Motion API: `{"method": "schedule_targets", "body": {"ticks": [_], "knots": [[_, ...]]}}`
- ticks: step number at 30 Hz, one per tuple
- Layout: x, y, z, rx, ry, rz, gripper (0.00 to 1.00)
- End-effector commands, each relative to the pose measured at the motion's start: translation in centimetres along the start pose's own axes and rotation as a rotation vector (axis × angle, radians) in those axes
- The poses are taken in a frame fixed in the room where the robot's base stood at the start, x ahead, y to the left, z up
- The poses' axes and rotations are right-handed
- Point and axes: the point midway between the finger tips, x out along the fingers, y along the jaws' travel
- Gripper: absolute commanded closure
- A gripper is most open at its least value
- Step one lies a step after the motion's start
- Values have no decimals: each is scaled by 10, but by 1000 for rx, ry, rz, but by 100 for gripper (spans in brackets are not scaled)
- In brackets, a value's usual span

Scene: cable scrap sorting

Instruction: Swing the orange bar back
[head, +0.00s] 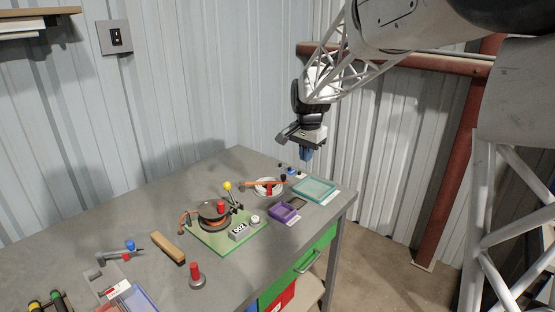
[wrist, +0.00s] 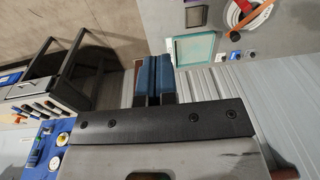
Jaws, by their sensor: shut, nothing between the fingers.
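The orange bar (head: 256,183) lies across a round white dish (head: 262,192) with a red piece at its middle, near the back right of the bench. A dark knob shows at the bar's right end. In the wrist view the orange bar (wrist: 250,20) crosses the white dish (wrist: 234,12) at the top right, partly cut off by the frame. My gripper (head: 306,155) hangs above the back right of the bench, apart from the bar. Its blue fingers (wrist: 154,75) are together and hold nothing.
A teal tray (head: 315,189) and a purple tray (head: 285,212) stand right of the dish. A green board (head: 205,242) carries a reel, a yellow-knobbed lever and a counter. A wooden block (head: 168,247) and a red-handled piece (head: 196,278) lie nearer. The corrugated wall (head: 200,100) stands behind.

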Motion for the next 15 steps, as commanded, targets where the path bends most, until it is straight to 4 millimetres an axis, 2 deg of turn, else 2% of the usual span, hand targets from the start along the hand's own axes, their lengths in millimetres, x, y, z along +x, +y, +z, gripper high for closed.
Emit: {"method": "schedule_targets", "body": {"ticks": [3,15], "knots": [[16,-23,-18,47,-9,9,100],[73,-94,-73,215,-30,35,100]]}}
